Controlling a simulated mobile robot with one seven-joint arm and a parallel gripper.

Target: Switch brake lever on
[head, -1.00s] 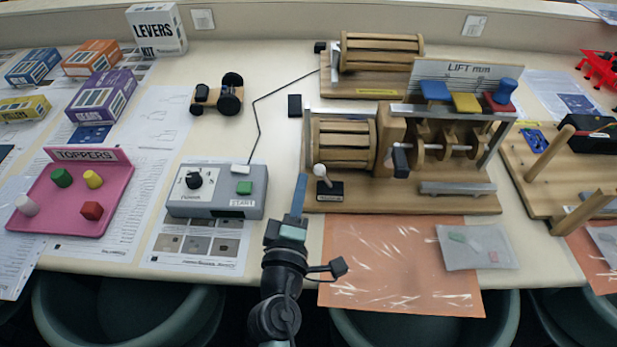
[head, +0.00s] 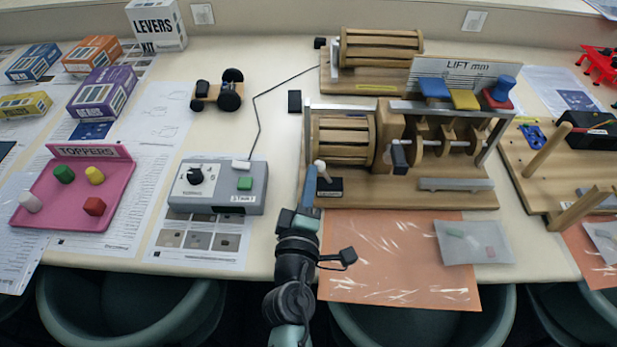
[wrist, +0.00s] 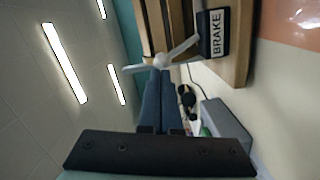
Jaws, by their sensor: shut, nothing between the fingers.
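The brake lever (head: 323,172) is a pale stick on a black base (head: 329,187) at the front left of the wooden machine (head: 410,195). In the wrist view the white lever (wrist: 180,49) rises from the base labelled BRAKE (wrist: 214,34) and crosses just past my fingertips. My gripper (head: 311,170) has blue fingers, shut and empty, directly left of the lever in the head view. The wrist view shows the fingers (wrist: 160,74) together, their tips at or very near the lever. I cannot tell whether they touch.
A grey control box (head: 218,200) with a dial and green button stands left of my gripper. A pink tray (head: 50,213) holds toppers farther left. An orange sheet (head: 385,285) and a clear bag (head: 470,242) lie in front of the machine.

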